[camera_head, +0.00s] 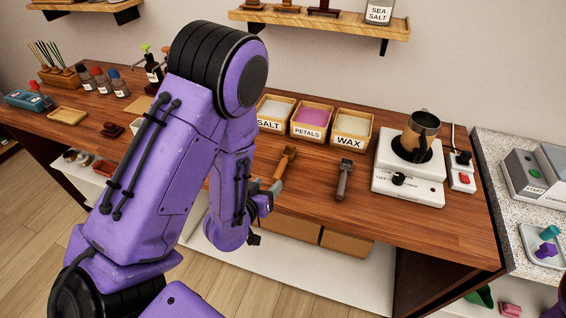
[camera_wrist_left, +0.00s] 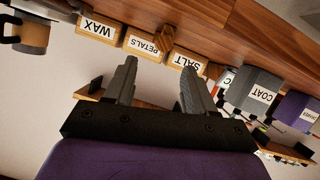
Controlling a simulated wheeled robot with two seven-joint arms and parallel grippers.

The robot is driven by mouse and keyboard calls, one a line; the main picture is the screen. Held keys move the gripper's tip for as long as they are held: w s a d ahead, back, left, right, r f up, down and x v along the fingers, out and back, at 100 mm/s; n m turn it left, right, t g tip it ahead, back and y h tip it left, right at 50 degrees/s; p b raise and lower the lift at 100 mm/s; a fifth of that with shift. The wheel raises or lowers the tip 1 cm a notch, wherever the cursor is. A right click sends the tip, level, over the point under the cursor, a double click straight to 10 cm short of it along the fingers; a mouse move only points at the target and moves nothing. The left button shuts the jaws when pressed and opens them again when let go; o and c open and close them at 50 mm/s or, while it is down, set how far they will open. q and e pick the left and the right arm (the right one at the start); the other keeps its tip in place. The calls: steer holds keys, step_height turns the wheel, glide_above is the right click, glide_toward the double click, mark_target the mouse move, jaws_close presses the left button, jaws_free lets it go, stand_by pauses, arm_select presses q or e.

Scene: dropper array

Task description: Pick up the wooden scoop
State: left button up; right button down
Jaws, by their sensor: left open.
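The wooden scoop (camera_head: 286,162) lies on the wooden counter in front of the petals box, its handle toward the front edge. A small brown shape in front of the petals label in the left wrist view (camera_wrist_left: 165,38) looks like part of it. My left gripper (camera_head: 265,188) is at the counter's front edge, just in front of the scoop's handle end, and partly hidden by my arm. In the left wrist view its two grey fingers (camera_wrist_left: 158,75) are spread apart with nothing between them. My right gripper is not in view.
Boxes labelled salt (camera_head: 271,124), petals (camera_head: 309,134) and wax (camera_head: 350,141) stand behind. A grey-headed tool (camera_head: 344,180) lies right of the scoop. A hot plate (camera_head: 408,187) with a metal pitcher (camera_head: 424,124) stands farther right. The counter between tool and hot plate is fairly clear.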

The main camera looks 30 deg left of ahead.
mark_target(276, 174)
arm_select(q)
steer(key=b+x, duration=0.1)
steer(key=x, duration=0.2)
steer(key=shift+w+d+f+b, duration=0.1)
steer(key=shift+w+f+b, duration=0.2)
steer(key=shift+b, duration=0.1)
steer(key=x, duration=0.1)
steer(key=p+x, duration=0.1)
steer(key=x, duration=0.1)
steer(key=p+x, duration=0.1)
steer(key=x, duration=0.1)
steer(key=shift+a+r, duration=0.25)
steer(key=shift+a, duration=0.1)
steer(key=shift+w+f, duration=0.15)
steer(key=shift+w, duration=0.05)
jaws_close()
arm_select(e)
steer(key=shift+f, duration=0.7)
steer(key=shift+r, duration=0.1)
